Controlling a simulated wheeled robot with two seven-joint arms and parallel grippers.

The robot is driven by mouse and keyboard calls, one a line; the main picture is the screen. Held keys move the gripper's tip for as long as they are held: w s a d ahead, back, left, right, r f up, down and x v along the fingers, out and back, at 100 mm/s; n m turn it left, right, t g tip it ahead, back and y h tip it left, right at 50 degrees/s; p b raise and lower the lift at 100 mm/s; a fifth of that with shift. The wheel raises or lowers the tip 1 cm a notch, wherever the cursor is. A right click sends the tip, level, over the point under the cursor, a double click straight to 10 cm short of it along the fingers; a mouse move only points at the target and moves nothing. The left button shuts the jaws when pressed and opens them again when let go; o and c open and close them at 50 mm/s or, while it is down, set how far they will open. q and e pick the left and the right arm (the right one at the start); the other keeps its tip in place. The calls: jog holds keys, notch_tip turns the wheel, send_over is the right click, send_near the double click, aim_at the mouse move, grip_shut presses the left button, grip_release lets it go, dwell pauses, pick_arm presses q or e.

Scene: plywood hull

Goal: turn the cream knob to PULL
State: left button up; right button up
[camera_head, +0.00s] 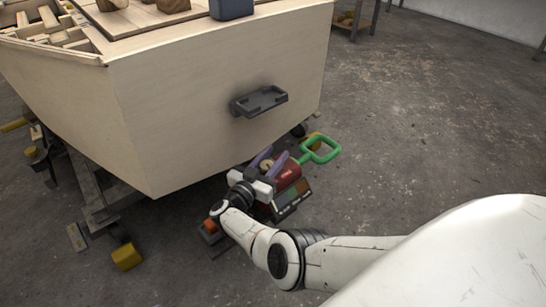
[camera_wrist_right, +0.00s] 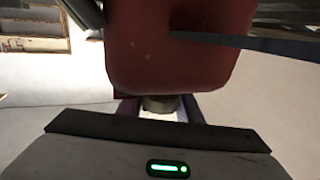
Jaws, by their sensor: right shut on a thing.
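A red device (camera_head: 288,178) with a green loop handle (camera_head: 320,150) is below the pale plywood hull. A small round cream knob (camera_head: 267,165) shows on its near side, between the purple fingers of my right gripper (camera_head: 264,168). My right gripper is shut on the knob. In the right wrist view the red body (camera_wrist_right: 175,50) fills the upper middle, and the knob (camera_wrist_right: 159,104) shows partly between the fingertips. No PULL marking is readable, so the knob's setting cannot be told. My left gripper is out of view.
A dark grey bracket (camera_head: 259,101) sticks out from the hull face (camera_head: 200,110) above my right gripper. A dark panel with coloured patches (camera_head: 291,201) is beside the device. A yellow block (camera_head: 127,257) lies on the floor at lower left. The floor at right is open.

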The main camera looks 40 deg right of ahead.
aim_at(263, 169)
jog(key=shift+d+r, duration=0.15)
jog(key=o, duration=1)
jog(key=shift+o, duration=0.2)
jog(key=shift+a, duration=0.2)
jog(key=shift+s+a, duration=0.2)
jog(key=shift+a, duration=0.1)
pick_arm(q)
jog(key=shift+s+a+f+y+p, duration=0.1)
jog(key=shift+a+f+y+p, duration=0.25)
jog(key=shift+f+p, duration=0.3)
pick_arm(e)
jog(key=v, duration=0.6)
jog(key=shift+s+a, duration=0.1)
jog(key=shift+a, duration=0.15)
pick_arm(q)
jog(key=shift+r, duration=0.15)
